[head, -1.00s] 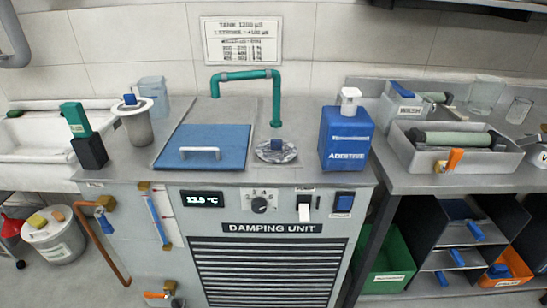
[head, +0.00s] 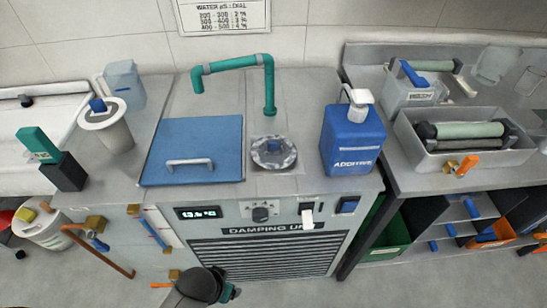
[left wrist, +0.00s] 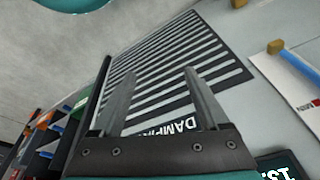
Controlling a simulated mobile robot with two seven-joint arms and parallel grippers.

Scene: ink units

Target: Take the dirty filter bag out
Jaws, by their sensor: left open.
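The damping unit has a front grille (head: 265,257) and a blue lid (head: 195,145) with a grey handle, lying shut on its top. A white flanged cup with a blue knob (head: 107,125) stands left of the lid. My right gripper is out of view.
A blue additive jug (head: 350,140) stands right of the fitting. A grey tray (head: 470,160) with rollers is on the right bench. A white bucket (head: 42,230) stands on the floor at left. Pipes and valves (head: 100,250) stick out at the unit's left front.

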